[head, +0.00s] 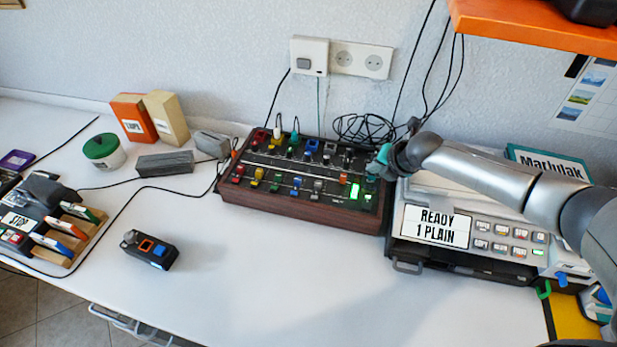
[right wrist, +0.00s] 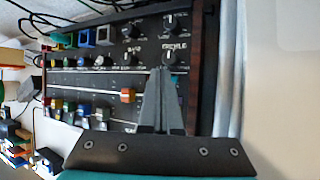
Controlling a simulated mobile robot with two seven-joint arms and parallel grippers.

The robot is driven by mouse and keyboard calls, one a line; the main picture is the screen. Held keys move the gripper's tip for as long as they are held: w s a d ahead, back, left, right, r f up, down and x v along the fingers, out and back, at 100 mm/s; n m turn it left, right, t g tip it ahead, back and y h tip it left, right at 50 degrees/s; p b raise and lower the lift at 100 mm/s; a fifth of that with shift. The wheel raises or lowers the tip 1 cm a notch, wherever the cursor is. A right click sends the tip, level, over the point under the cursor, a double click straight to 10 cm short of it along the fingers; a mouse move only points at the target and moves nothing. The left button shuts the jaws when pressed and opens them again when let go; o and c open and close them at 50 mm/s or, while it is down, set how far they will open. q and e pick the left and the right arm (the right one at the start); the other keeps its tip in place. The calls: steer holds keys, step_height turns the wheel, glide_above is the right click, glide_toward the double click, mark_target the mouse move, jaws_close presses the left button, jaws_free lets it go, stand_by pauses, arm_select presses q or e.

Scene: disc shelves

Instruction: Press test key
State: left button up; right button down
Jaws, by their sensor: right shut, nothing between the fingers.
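A wood-sided control console (head: 310,205) with coloured sliders, knobs and two lit green keys (head: 355,190) stands against the wall. A grey machine (head: 480,215) to its right has a display reading "READY 1 PLAIN" (head: 436,227) and two rows of small grey keys (head: 508,240). I cannot tell with certainty which key is labelled test. My right gripper (head: 378,172) is shut and empty over the console's right end, and hides part of it. In the right wrist view its fingers (right wrist: 164,95) lie in front of the console panel (right wrist: 110,85), right of an orange slider cap (right wrist: 128,95). Contact is unclear. My left gripper is not in view.
A small black device with orange and blue buttons (head: 151,250) lies on the white table (head: 280,290). Marker pens in a rack (head: 65,235), a green-lidded jar (head: 103,150) and boxes (head: 135,117) are at left. An orange shelf (head: 530,28) overhangs the upper right. The front middle is clear.

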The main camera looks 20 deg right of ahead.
steer(key=shift+f, duration=0.4)
steer(key=shift+f+b, duration=0.35)
stand_by(0.4)
steer(key=shift+r, duration=0.1)
steer(key=shift+r+p, duration=0.75)
steer(key=shift+p, duration=0.1)
step_height(320, 180, up, 6)
steer(key=p, duration=0.6)
steer(key=shift+f, duration=0.1)
